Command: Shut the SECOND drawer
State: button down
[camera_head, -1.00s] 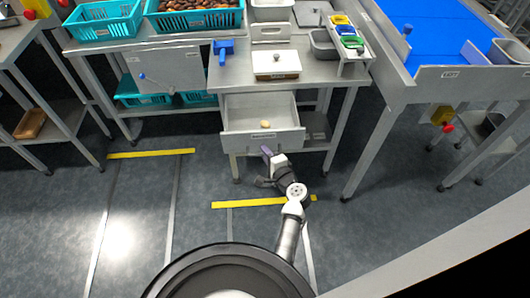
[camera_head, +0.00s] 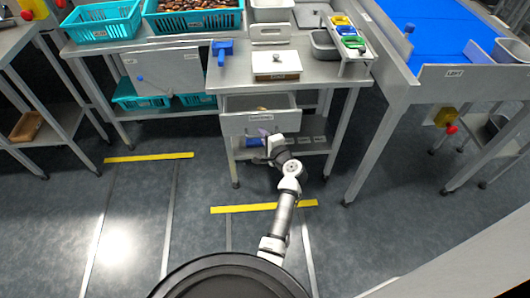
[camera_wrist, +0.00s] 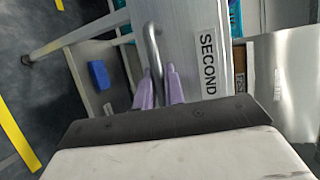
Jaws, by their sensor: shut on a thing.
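The drawer labelled SECOND (camera_head: 285,122) is in the grey table's frame and stands partly open, with a strip of its inside showing. A small brown thing, likely a date (camera_head: 262,108), lies in it. In the wrist view the drawer front (camera_wrist: 187,45) carries the SECOND label and a metal bar handle (camera_wrist: 152,42). My gripper (camera_head: 264,134) is at the drawer front. Its purple fingers (camera_wrist: 160,84) are shut on the handle in the wrist view; the exact contact is partly hidden by the gripper body.
The tabletop (camera_head: 230,80) above holds a white lidded box (camera_head: 276,65), a blue scoop-like tool (camera_head: 222,50) and a rack of coloured cups (camera_head: 350,38). A blue block (camera_wrist: 99,74) sits below the drawer. Table legs flank the drawer; floor in front is clear.

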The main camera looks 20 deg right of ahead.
jog(key=w+b, duration=0.1)
jog(key=w, duration=0.2)
jog(key=w+d+b, duration=0.1)
jog(key=w+b, duration=0.1)
jog(key=w, duration=0.1)
jog(key=w+d+b, duration=0.1)
jog(key=w, duration=0.2)
jog(key=shift+w+d+f+b, duration=0.1)
jog(key=shift+w+d+b, duration=0.15)
jog(key=shift+b, duration=0.15)
jog(key=shift+w+r, duration=0.25)
jog(key=c, duration=1.8)
grip_release()
jog(key=shift+d+r, duration=0.1)
jog(key=shift+o, duration=0.2)
jog(key=shift+s, duration=0.3)
jog(key=v, duration=1.3)
jog(key=shift+s+f+b, duration=0.25)
jog(key=shift+b, duration=0.1)
